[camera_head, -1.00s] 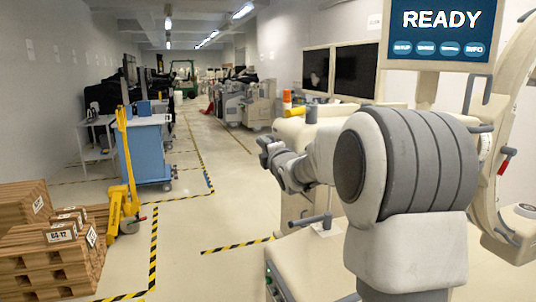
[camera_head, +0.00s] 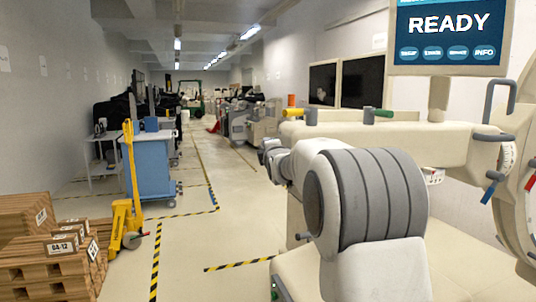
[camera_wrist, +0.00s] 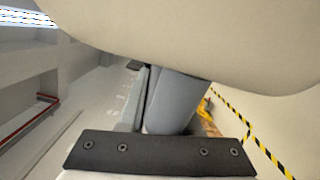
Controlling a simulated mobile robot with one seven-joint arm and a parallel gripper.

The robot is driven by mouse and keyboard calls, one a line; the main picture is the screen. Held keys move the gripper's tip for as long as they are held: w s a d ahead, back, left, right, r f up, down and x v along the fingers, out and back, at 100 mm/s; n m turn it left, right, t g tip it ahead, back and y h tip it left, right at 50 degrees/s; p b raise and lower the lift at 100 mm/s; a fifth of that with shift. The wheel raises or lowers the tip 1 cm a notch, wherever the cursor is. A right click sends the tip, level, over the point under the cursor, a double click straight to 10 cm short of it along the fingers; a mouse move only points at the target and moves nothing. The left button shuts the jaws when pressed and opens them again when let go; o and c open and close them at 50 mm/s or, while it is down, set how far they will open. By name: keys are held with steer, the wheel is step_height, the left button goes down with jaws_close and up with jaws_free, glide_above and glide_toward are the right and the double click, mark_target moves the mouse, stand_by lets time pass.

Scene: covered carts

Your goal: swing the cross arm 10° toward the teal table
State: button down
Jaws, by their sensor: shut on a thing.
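The cream cross arm (camera_head: 450,143) runs across the right of the head view, under the READY screen. In the wrist view, my gripper (camera_wrist: 160,152) is shut on a grey-blue upright handle (camera_wrist: 178,100), just below a large cream body (camera_wrist: 200,40). In the head view my arm covers part of the cross arm and my fingers cannot be made out. No plainly teal table shows.
A blue cart (camera_head: 150,172) stands at left, with a yellow pallet jack (camera_head: 124,225) and wooden pallets (camera_head: 45,270) nearer. A ring-shaped cream frame (camera_head: 525,205) with a red lever is at the right edge. The striped-line floor aisle (camera_head: 190,235) is clear.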

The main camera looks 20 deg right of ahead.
steer(key=shift+w+d+r+b, duration=0.1)
steer(key=shift+w+d+b, duration=0.2)
steer(key=shift+w+b, duration=0.05)
steer(key=shift+r+h, duration=0.1)
steer(key=shift+h, duration=0.2)
steer(key=shift+r, duration=0.15)
steer(key=c, duration=0.7)
jaws_free()
steer(key=shift+a+r, duration=0.1)
steer(key=shift+a, duration=0.05)
steer(key=shift+o, duration=0.2)
steer(key=shift+s+a+f, duration=0.1)
steer(key=shift+s+f, duration=0.1)
steer(key=shift+s, duration=0.05)
steer(key=shift+b+v, duration=0.35)
steer(key=shift+v, duration=1.35)
steer(key=b+v, duration=0.1)
steer(key=v, duration=1.2)
steer(key=shift+s, duration=0.3)
